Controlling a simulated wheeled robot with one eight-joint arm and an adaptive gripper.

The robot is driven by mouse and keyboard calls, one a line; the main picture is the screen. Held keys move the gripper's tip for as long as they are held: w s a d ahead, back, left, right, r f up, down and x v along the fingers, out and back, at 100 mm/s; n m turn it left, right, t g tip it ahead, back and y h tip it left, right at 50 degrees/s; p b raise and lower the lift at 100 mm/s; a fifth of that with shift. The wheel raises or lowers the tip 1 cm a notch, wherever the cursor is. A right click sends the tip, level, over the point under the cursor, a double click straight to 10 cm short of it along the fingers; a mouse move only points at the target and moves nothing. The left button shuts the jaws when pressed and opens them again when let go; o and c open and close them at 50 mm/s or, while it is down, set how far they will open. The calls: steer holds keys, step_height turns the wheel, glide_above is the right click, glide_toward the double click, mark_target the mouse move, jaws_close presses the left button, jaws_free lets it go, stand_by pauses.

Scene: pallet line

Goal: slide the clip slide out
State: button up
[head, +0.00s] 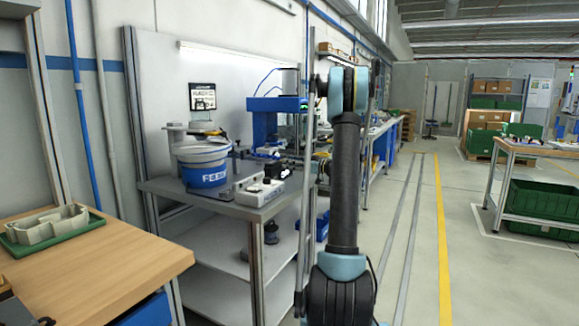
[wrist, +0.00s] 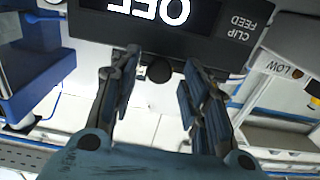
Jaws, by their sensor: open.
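The clip feed unit (wrist: 215,52) is a black housing at the top of the wrist view. It has an upside-down "CLIP FEED" label and a lit display with large white letters that seem to read "OFF", cut by the top edge. A round black knob (wrist: 159,70) sits below its edge; I cannot tell whether it belongs to the clip slide. My gripper (wrist: 161,62) is open, with one finger on each side of the knob and a gap to both. No contact shows. In the head view my arm hides the gripper and the unit.
In the wrist view a blue block (wrist: 35,75) stands at left and a "LOW" label (wrist: 280,67) at right. The aisle floor at right is clear.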

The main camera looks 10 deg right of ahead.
steer(key=shift+w+a, duration=0.35)
steer(key=shift+a, duration=0.05)
jaws_close()
steer(key=w+d, duration=0.1)
steer(key=w, duration=0.1)
steer(key=w+d, duration=0.3)
steer(key=w, duration=0.1)
steer(key=shift+w+d, duration=0.2)
steer(key=shift+d, duration=0.15)
steer(key=shift+r, duration=0.1)
jaws_free()
steer(key=shift+d, duration=0.1)
